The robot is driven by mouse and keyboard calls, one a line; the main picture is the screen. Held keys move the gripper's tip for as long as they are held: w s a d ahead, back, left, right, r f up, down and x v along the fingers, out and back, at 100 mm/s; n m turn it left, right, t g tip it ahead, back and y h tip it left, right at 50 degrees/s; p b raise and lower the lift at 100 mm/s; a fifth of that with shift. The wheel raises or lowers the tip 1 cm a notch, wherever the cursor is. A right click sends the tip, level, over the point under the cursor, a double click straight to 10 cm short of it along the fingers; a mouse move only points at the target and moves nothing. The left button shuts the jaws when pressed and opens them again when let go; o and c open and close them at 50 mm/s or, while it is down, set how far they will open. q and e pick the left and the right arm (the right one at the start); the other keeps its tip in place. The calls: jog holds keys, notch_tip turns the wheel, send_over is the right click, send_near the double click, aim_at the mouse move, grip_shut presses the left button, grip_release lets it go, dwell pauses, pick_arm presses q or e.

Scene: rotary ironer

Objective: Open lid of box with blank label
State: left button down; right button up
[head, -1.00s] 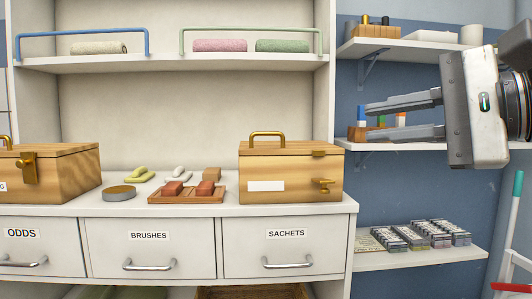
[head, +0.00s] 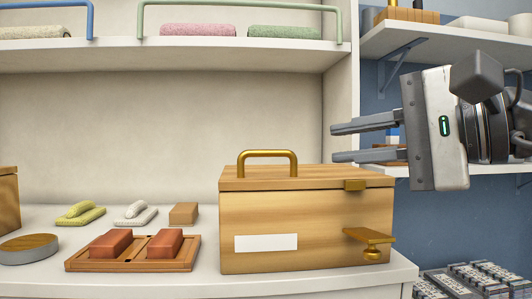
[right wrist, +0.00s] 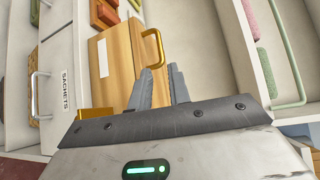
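The wooden box with a blank white label (head: 265,243) stands on the counter in the head view. Its lid (head: 320,177) is shut and carries a brass loop handle (head: 267,153) on top. A brass latch (head: 369,241) sits low at the right of its front, below a small brass piece on the lid edge. My right gripper (head: 333,143) is open and empty, above the lid's right part, with fingers pointing left. In the right wrist view the box (right wrist: 123,62) and its handle (right wrist: 154,47) lie just beyond the fingers. My left gripper is not in view.
A tray with two red-brown blocks (head: 134,252), two small brushes, a wooden block (head: 184,213) and a round tin (head: 29,248) are left of the box. Another wooden box (head: 8,200) is at the left edge. A shelf (head: 180,57) with rolled towels runs above.

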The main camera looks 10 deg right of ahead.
aim_at(270, 151)
jog(key=b+x, duration=0.1)
jog(key=x, duration=1.2)
jog(key=shift+d, duration=0.1)
jog(key=shift+r, duration=0.1)
grip_shut()
